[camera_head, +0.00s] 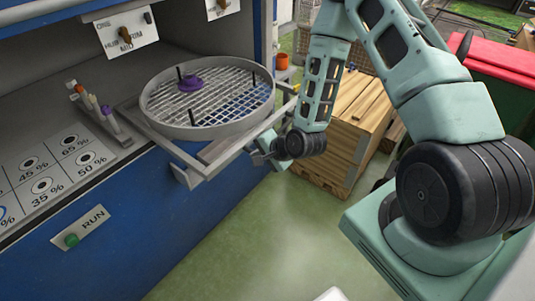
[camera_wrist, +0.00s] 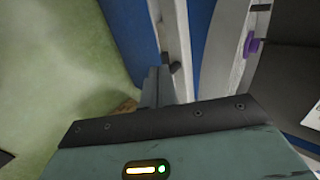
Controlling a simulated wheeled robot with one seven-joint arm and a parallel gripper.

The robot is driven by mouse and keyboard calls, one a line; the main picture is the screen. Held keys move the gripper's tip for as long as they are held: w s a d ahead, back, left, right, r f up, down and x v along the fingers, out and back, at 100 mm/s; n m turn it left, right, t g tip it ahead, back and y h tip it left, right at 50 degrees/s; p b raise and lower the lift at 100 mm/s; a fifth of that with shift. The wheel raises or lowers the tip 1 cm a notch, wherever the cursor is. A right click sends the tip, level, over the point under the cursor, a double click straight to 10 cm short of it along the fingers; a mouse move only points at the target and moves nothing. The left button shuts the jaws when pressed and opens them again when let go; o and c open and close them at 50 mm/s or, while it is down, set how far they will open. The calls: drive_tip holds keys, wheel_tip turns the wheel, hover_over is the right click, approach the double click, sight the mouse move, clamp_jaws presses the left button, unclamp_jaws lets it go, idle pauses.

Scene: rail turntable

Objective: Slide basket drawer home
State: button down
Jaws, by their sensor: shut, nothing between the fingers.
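The basket drawer carries a round grey mesh basket (camera_head: 205,127) on a pale sliding frame (camera_head: 212,158). It stands out from the blue cabinet, over its front edge. A purple piece (camera_head: 188,84) and several thin dark posts stand in the basket. My gripper (camera_head: 264,153) is at the outer front end of the frame, on its right in the head view. In the wrist view my shut, empty fingers (camera_wrist: 157,85) are close beside the pale frame rail (camera_wrist: 183,50), near a small dark knob (camera_wrist: 175,67). I cannot tell whether they touch it.
A RUN plate with a green button (camera_head: 71,240) is on the cabinet's blue front. A wooden crate (camera_head: 345,130) stands behind my arm. Green floor in front is open.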

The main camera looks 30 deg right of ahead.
sight(239, 151)
drive_tip(key=shift+w+a+f+p, duration=0.15)
drive_tip(key=shift+w+a+p, duration=0.15)
drive_tip(key=shift+w, duration=0.45)
drive_tip(key=shift+w+a+f+p, duration=0.1)
drive_tip(key=shift+w+a+p, duration=0.15)
drive_tip(key=shift+w, duration=0.55)
drive_tip(key=shift+w+a+f+p, duration=0.15)
drive_tip(key=shift+w+a+p, duration=0.15)
drive_tip(key=shift+w, duration=0.45)
